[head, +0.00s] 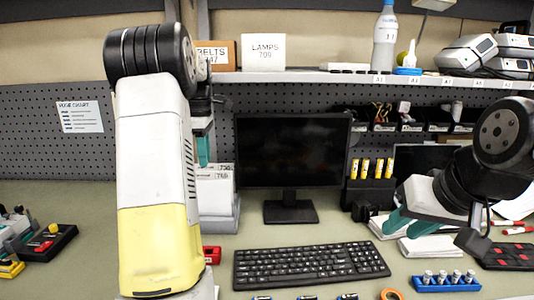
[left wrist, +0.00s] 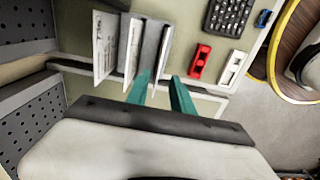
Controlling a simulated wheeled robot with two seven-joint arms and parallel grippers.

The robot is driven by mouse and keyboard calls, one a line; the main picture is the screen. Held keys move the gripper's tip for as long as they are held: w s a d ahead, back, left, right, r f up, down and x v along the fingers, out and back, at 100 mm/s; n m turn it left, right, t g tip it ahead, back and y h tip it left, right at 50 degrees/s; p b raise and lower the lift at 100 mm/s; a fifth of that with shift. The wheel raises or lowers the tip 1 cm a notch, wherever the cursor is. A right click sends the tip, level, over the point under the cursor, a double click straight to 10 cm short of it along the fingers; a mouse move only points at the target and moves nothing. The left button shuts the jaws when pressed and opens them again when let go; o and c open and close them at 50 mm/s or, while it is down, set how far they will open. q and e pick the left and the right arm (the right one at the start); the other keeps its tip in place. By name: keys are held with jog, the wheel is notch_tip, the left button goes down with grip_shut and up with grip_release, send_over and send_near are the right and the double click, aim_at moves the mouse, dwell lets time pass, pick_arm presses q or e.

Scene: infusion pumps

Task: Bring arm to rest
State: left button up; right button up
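My left arm rises at the left of the head view, and its gripper (head: 203,148) hangs beside the monitor, above the white file holder (head: 217,205). The file holder, with several upright folders (left wrist: 130,45), lies just beyond the fingertips. My right gripper (head: 397,208) is at the right of the head view, low over white papers (head: 430,246) on the desk. Its teal fingers look apart, and I see nothing held. Part of it is hidden by its own wrist.
A black monitor (head: 290,150) and keyboard (head: 310,264) occupy the middle of the desk. A red device (head: 212,255) lies by my left arm. A blue vial rack (head: 446,284) and yellow batteries (head: 377,168) are at right. A shelf (head: 350,78) runs above.

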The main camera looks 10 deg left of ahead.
pick_arm(q)
jog(key=s+d+r+m+t+h, duration=0.1)
jog(key=s+d+r+m+t, duration=0.15)
jog(key=s+d+m, duration=0.3)
jog(key=s+d+r+m+t, duration=0.1)
jog(key=s+d+r+m, duration=0.2)
jog(key=s+d+m, duration=0.3)
jog(key=s+d+f+m+t, duration=0.1)
jog(key=s+d+f+m, duration=0.1)
jog(key=s+d+m, duration=0.3)
jog(key=s+d+f+m+t+h, duration=0.1)
jog(key=s+d+m, duration=0.3)
jog(key=s, duration=0.5)
jog(key=shift+s+d+f+m+t, duration=0.15)
jog(key=shift+d+f+m+t, duration=0.3)
jog(key=shift+f, duration=0.35)
jog(key=shift+d, duration=0.15)
